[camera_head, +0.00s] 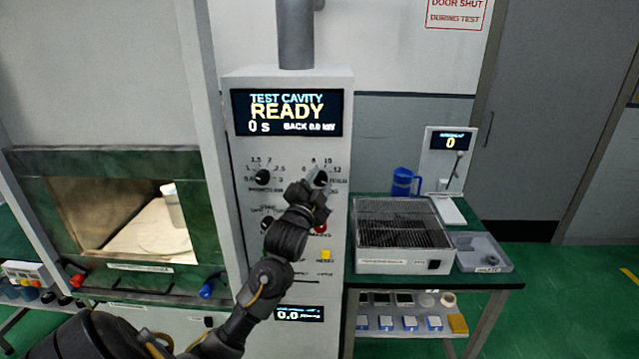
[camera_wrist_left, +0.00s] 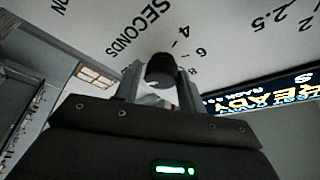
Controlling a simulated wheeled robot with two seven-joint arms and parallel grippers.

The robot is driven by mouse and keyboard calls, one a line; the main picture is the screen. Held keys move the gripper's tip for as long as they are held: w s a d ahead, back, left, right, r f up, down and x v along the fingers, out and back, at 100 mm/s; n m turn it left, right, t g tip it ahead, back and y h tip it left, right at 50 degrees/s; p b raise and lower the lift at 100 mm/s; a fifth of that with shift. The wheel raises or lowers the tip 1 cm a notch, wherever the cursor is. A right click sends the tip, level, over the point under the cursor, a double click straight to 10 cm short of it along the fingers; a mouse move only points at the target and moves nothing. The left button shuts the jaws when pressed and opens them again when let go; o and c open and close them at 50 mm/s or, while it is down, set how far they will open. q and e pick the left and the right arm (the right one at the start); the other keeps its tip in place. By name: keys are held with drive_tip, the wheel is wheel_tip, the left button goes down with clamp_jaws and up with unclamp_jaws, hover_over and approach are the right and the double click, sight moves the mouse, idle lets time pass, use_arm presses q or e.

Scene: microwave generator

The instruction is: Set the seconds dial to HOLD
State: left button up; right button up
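The seconds dial (camera_head: 320,178) is a black knob on the white control panel, right of a similar black dial (camera_head: 263,177). My left gripper (camera_head: 316,186) is at the seconds dial and partly covers it and its scale. In the left wrist view the black knob (camera_wrist_left: 160,70) lies between my two fingers (camera_wrist_left: 160,84), which stand apart on either side of it; contact cannot be told. SECONDS and printed numbers show there beside the knob. The dial's pointer and the HOLD mark cannot be made out. The display (camera_head: 287,112) reads TEST CAVITY READY, 0 s. My right gripper is out of view.
Below are a red button (camera_head: 320,229), partly covered by my arm, and a yellow button (camera_head: 325,255). Left is a cavity with a green frame (camera_head: 110,165) and a beaker (camera_head: 172,205) inside. Right, a green bench holds a grated box (camera_head: 400,225), a blue jug (camera_head: 402,182) and a scale (camera_head: 447,160).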

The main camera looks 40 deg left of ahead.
use_arm(q)
drive_tip(key=o, duration=0.3)
drive_tip(key=shift+s, duration=0.1)
drive_tip(key=b+v, duration=0.4)
drive_tip(key=v, duration=0.6)
drive_tip(key=shift+s+d, duration=0.2)
drive_tip(key=shift+s, duration=0.05)
drive_tip(key=shift+f, duration=0.1)
